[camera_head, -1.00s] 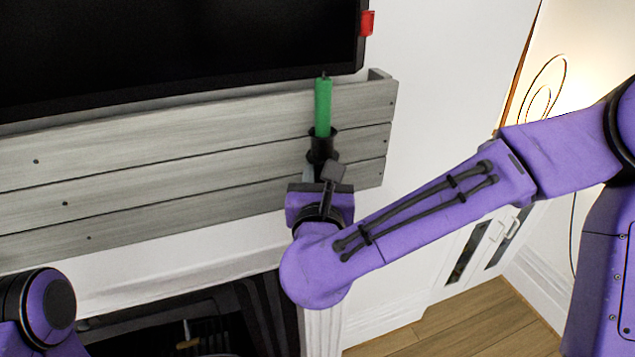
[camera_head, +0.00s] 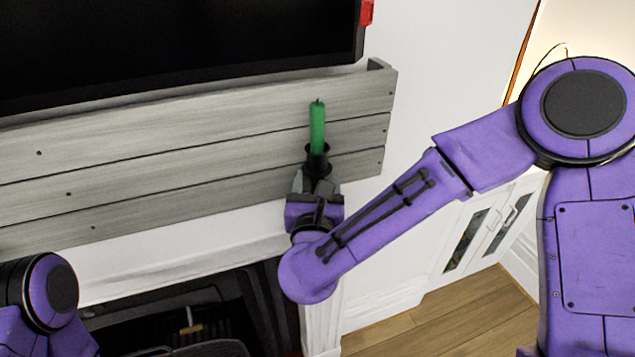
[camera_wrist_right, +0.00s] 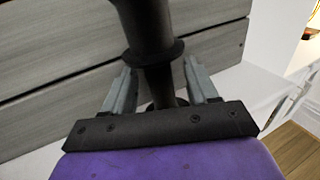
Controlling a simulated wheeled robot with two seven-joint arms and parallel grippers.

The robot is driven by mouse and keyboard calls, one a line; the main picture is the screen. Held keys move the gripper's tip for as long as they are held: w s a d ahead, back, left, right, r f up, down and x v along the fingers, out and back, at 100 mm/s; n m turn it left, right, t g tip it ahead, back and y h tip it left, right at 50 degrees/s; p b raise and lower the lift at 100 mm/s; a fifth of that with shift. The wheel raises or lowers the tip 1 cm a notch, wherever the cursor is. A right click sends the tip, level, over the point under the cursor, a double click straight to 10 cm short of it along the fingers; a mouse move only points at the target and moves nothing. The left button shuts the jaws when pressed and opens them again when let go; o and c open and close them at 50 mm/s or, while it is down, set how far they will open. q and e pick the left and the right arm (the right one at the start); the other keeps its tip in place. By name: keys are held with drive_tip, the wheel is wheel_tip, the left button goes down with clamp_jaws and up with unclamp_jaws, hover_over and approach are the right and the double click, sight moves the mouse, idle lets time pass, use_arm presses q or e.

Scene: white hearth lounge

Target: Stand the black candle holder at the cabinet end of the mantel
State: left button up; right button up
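The black candle holder (camera_head: 317,160) is upright at the right end of the white mantel (camera_head: 190,250), in front of the grey planks, with a green candle (camera_head: 317,128) in it. In the right wrist view its dark stem (camera_wrist_right: 158,82) and flange run between the two grey fingers. My right gripper (camera_head: 313,187) is open around the stem, with a gap showing on each side. It also shows in the right wrist view (camera_wrist_right: 160,88). The holder's base is mostly hidden by the gripper. My left gripper is out of view; only part of my left arm shows.
A white cabinet (camera_head: 492,232) with glass doors stands low on the right. Grey planks (camera_head: 210,150) rise behind the mantel, with a black television (camera_head: 180,45) above. The fireplace opening (camera_head: 190,320) is below. The mantel left of the holder looks clear.

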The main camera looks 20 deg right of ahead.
drive_tip(key=shift+s+a+r, duration=0.1)
drive_tip(key=shift+s+r, duration=0.05)
drive_tip(key=shift+r, duration=0.1)
drive_tip(key=b+v, duration=0.4)
drive_tip(key=v, duration=0.7)
drive_tip(key=shift+s, duration=0.35)
